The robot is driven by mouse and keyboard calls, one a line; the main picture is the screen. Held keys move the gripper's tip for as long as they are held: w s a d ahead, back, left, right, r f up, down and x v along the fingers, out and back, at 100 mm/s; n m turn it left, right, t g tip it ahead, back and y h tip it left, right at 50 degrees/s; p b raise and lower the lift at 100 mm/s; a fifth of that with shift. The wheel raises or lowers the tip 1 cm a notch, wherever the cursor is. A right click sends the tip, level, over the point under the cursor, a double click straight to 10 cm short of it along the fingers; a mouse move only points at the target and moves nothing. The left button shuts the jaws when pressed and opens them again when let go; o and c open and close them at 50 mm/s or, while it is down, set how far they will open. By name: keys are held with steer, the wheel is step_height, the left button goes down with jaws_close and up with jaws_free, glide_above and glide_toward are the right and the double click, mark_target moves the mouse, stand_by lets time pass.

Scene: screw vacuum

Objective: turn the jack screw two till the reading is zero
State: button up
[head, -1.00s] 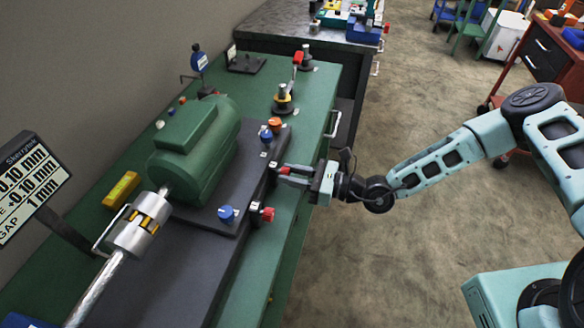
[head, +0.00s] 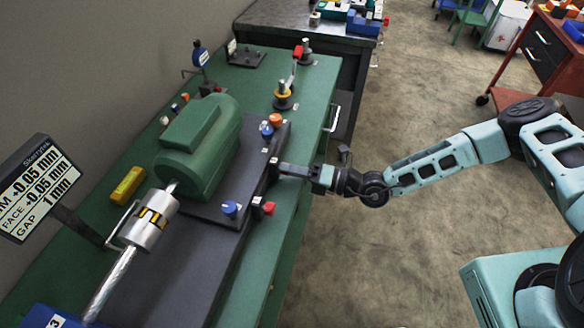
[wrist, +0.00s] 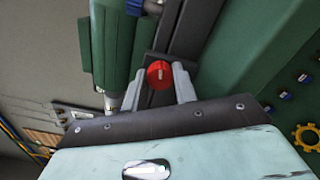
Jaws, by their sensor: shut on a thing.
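My gripper (head: 279,167) reaches in from the right to the side edge of the dark base plate. In the wrist view my gripper (wrist: 157,80) has its two grey fingers on either side of a red screw knob (wrist: 159,73) and is shut on it. The fingers hide this knob in the head view. Its number cannot be read. Another red knob (head: 268,208) sits nearer along the same edge.
The green motor (head: 203,145) stands on the base plate, with a silver coupling (head: 148,221) and shaft in front. Blue knobs (head: 230,209) and orange knobs (head: 275,120) stand on the plate. The floor (head: 400,240) right of the bench is clear.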

steer(key=m, duration=0.4)
steer(key=shift+m, duration=0.3)
steer(key=shift+f+m+b, duration=0.1)
steer(key=shift+m+b, duration=0.25)
steer(key=shift+m, duration=1.55)
steer(key=o, duration=1)
steer(key=shift+d, duration=0.15)
steer(key=shift+b+v, duration=2.15)
steer(key=shift+v, duration=6.45)
